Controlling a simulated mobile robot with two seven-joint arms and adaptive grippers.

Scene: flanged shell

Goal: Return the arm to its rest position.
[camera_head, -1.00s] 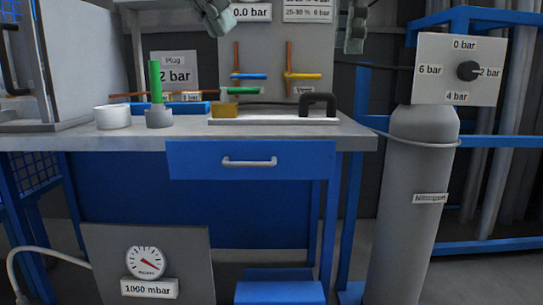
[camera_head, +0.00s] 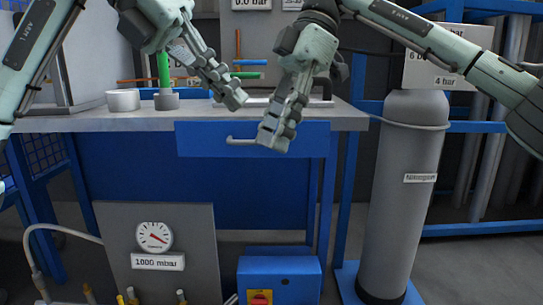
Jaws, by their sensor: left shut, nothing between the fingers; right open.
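My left arm comes in from the upper left, and its gripper (camera_head: 236,100) is shut and empty, in front of the bench top's rear items. My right arm comes in from the upper right. Its gripper (camera_head: 275,138) points down in front of the blue drawer front, lower than the left one; it is open and holds nothing that I can see. The two grippers are close together but apart. The arms hide much of the back panel and part of the bench top.
The grey bench top (camera_head: 75,123) carries a white cup (camera_head: 123,100) and a green rod (camera_head: 163,68) in a grey base (camera_head: 166,101). Below are a blue drawer (camera_head: 190,140), a gauge panel (camera_head: 188,215) and a blue box (camera_head: 277,277). A grey gas cylinder (camera_head: 400,200) stands at right.

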